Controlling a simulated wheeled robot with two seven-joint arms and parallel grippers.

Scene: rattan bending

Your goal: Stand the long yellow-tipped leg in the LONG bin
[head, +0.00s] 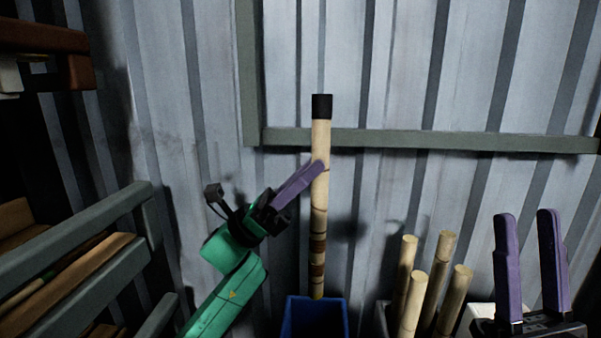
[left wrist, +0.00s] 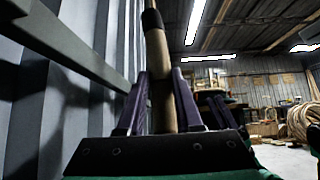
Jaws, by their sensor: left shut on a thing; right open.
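The long leg (head: 319,220) is a pale rattan pole with a black upper end, brown bands low down and a yellow lower tip. It hangs almost upright. My left gripper (head: 318,170) is shut on its upper half; the left wrist view also shows the leg (left wrist: 163,90) between the purple fingers (left wrist: 160,105). The yellow tip is at the far rim of a blue bin (head: 316,318) in the head view; I cannot tell whether it is inside. No label shows on the bin. My right gripper (head: 530,215) is open and empty at the lower right.
Several plain poles (head: 437,275) stand in a grey bin (head: 382,318) right of the blue bin. A rack (head: 75,255) with wood pieces is at the left. A corrugated wall with a horizontal rail (head: 450,141) is behind. Coiled rattan (left wrist: 303,122) lies far off.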

